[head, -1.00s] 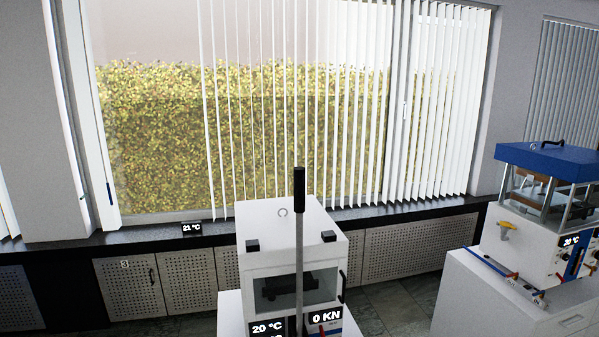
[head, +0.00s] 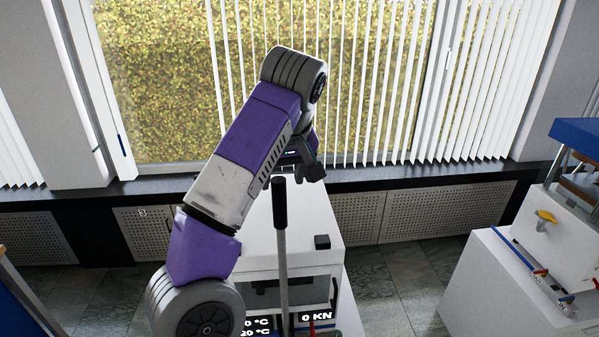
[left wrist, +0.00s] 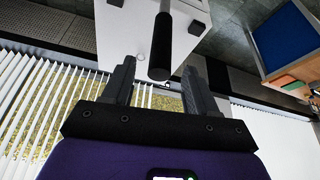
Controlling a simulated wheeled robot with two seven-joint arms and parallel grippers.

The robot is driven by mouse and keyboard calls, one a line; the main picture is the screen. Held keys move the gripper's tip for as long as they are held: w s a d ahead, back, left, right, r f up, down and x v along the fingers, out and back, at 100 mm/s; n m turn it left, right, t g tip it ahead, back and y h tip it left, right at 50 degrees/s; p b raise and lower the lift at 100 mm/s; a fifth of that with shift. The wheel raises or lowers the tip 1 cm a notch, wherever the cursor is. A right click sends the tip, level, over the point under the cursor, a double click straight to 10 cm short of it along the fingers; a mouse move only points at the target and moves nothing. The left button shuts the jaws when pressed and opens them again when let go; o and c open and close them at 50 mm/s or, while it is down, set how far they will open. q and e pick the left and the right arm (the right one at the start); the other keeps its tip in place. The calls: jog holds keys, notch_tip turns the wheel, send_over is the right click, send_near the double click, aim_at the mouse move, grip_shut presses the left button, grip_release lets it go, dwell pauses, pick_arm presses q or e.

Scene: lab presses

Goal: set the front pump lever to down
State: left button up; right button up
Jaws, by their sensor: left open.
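The pump lever (head: 281,240) is a grey rod with a black handle (head: 280,203), standing upright before the white press (head: 308,222) in the head view. My left arm reaches in from the left. My left gripper (head: 310,170) is open and shows just above and to the right of the handle. In the left wrist view, the black handle (left wrist: 160,48) lies in line with the gap between the open fingers (left wrist: 159,75), and nothing is gripped. The arm hides part of the press top and its left side. The lever's lower end is out of view. My right gripper is not in view.
A second press with a blue top (head: 577,131) stands on a white cabinet (head: 485,280) at the right. A dark sill (head: 400,177) and perforated cabinets (head: 355,215) run behind, under the blinds. Tiled floor (head: 400,285) lies open between the presses.

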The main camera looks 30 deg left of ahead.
aim_at(279, 195)
pick_arm(q)
jog(key=shift+s+a+f, duration=0.4)
jog(key=shift+s+f, duration=0.05)
jog(key=shift+f, duration=0.1)
jog(key=w+f, duration=0.1)
jog(key=f, duration=0.1)
jog(key=w+a+f, duration=0.1)
jog(key=f, duration=0.1)
jog(key=shift+w+f, duration=0.1)
jog(key=shift+w, duration=0.25)
jog(key=shift+s+a+f, duration=0.3)
jog(key=shift+f, duration=0.25)
jog(key=shift+w+f, duration=0.1)
jog(key=shift+w, duration=0.25)
jog(key=shift+s, duration=0.2)
jog(key=c, duration=0.5)
grip_shut()
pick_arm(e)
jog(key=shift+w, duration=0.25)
